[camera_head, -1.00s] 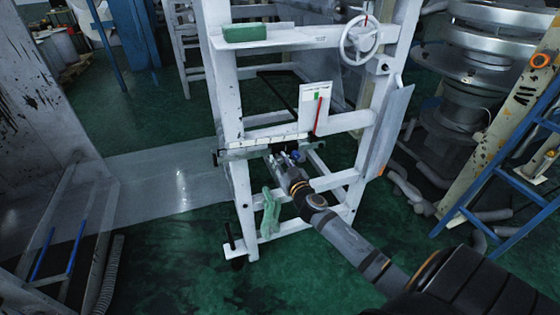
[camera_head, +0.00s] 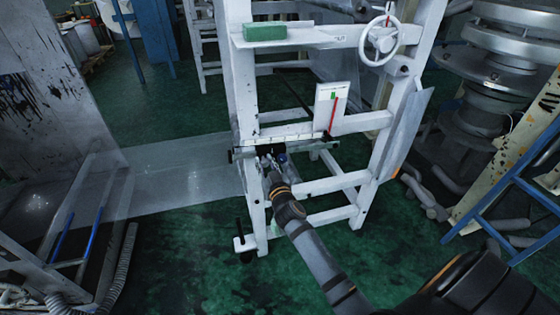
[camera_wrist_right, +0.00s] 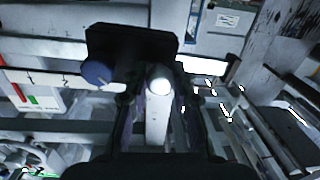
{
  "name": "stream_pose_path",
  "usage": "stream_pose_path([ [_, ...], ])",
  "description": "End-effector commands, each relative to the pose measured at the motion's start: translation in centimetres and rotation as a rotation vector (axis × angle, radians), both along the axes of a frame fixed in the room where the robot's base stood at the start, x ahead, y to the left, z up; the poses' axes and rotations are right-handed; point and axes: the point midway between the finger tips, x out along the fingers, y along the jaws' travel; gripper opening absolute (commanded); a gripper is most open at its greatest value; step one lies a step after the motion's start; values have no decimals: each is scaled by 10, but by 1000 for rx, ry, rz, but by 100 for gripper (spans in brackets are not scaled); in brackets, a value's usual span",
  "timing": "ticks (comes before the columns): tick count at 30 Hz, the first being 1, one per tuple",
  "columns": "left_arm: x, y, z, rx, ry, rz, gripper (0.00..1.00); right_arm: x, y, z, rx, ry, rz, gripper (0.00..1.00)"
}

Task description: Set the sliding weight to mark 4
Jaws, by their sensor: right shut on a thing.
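The sliding weight is a dark block (camera_head: 266,150) on the horizontal rail of the white frame. In the right wrist view it is a black block (camera_wrist_right: 130,40) with a blue knob (camera_wrist_right: 97,72) on its left. My right gripper (camera_head: 271,163) is shut on the weight's pale, round-ended handle (camera_wrist_right: 158,85), which shows between its fingers. The pale scale strip (camera_head: 300,138) runs along the rail; the wrist view shows marks 1 and 2 to the left of the block. The mark at the weight is not readable. My left gripper is not in view.
A white plate (camera_head: 326,110) with a green mark and red pointer stands above the rail. A handwheel (camera_head: 382,40) and a green block (camera_head: 264,32) are higher on the frame. A blue ladder (camera_head: 510,190) and pale posts stand at right. Green floor lies in front.

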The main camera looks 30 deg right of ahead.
Motion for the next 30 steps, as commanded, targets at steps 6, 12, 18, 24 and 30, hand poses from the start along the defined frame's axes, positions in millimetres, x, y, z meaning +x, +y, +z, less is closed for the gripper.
stream_pose_path([
  [6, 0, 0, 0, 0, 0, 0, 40, 2, 4, 5, -3, -8, 4, 0],
  [12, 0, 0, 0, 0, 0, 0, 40, 2, 4, 5, -4, -9, 4, 35],
  [18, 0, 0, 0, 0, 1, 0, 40, 1, 3, 3, -3, -6, 2, 48],
  [24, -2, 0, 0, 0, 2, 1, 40, 0, 3, 3, -3, -5, 1, 48],
  [30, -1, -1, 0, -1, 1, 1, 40, -31, 8, 1, -1, -2, 2, 48],
])
